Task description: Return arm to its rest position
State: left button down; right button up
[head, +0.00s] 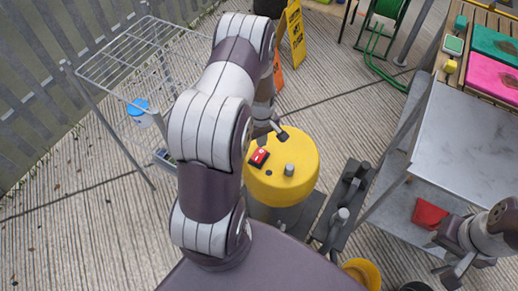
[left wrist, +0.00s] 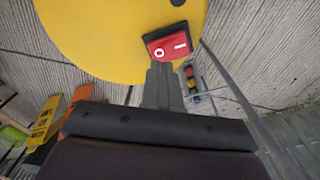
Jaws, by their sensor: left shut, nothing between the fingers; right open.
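My left arm reaches forward across the middle of the head view. Its gripper (head: 266,130) is above the far left part of a yellow round-topped machine (head: 300,145). A red rocker switch (head: 259,157) sits on that yellow top, just below the gripper in the picture. In the left wrist view the shut, empty fingers (left wrist: 161,75) point at the red switch (left wrist: 168,45), which shows a white circle and a bar. I cannot tell whether they touch it. My right gripper (head: 455,265) is open at the lower right, beside the metal table.
A wire rack (head: 145,55) stands at the left with a blue-lidded container (head: 139,107). A metal table (head: 465,140) fills the right, with a red object (head: 430,213) on its lower shelf. Yellow signs (head: 293,35) and a green hose reel (head: 385,20) stand at the back.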

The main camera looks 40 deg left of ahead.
pick_arm(q)
notch_tip(320, 180, up, 3)
jog(key=shift+f+p, duration=0.15)
jog(key=shift+p, duration=0.6)
jog(key=shift+m, duration=0.4)
jog(key=s+d+r+m, duration=0.4)
jog(key=d+r+m, duration=0.2)
jog(key=r, duration=0.3)
jog(key=s+d+r+m+t, duration=0.1)
jog(key=s+d+r+m, duration=0.4)
jog(key=d+r, duration=0.3)
jog(key=shift+s+d+r+m, duration=0.2)
jog(key=shift+d+r+m, duration=0.1)
jog(key=shift+r+m, duration=0.65)
